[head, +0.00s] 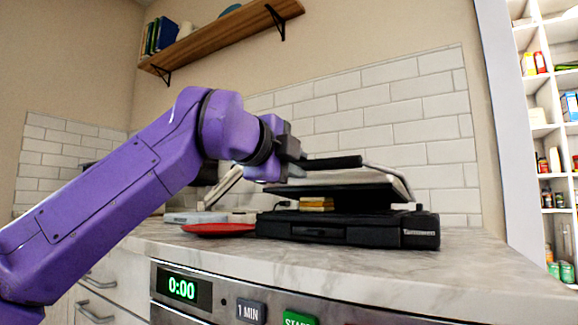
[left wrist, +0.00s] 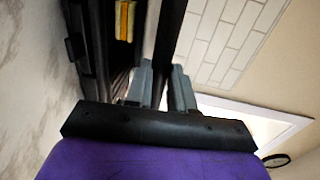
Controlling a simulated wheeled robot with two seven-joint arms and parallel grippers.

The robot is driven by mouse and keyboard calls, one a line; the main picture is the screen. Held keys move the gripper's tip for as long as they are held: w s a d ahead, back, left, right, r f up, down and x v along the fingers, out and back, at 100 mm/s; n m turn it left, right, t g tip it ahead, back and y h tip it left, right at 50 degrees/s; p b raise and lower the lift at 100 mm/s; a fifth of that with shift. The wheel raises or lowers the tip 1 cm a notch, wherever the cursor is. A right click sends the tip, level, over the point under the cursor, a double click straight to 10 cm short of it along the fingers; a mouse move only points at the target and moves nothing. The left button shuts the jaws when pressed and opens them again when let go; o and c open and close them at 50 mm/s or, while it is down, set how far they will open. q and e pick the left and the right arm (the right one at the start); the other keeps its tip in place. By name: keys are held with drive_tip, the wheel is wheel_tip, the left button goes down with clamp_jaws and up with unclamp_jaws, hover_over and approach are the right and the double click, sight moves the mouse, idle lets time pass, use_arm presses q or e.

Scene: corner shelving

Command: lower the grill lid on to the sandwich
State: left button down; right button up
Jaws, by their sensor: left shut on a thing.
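The black grill (head: 330,228) stands on the counter. Its lid (head: 345,192) is partly lowered, nearly level, over the base. The sandwich (head: 316,204) lies between the plates at the left part of the opening, and it also shows in the left wrist view (left wrist: 125,20). I cannot tell whether the lid touches it. The lid's dark handle bar (head: 335,162) sits above the lid. My left gripper (head: 297,163) is shut on this handle. In the left wrist view the fingers (left wrist: 162,88) are on either side of the bar. My right gripper is not in view.
A red plate (head: 218,229) and a pale grey item (head: 195,217) lie left of the grill. The marble counter (head: 480,270) is clear in front and right. A wall shelf (head: 225,38) hangs above. An oven panel with buttons (head: 250,309) is below the counter edge.

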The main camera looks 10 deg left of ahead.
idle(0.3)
use_arm(q)
drive_tip(key=c, duration=1)
unclamp_jaws()
drive_tip(key=shift+w+d, duration=0.1)
drive_tip(key=shift+d, duration=0.05)
drive_tip(key=shift+o, duration=0.2)
drive_tip(key=v, duration=1)
drive_tip(key=shift+s, duration=0.35)
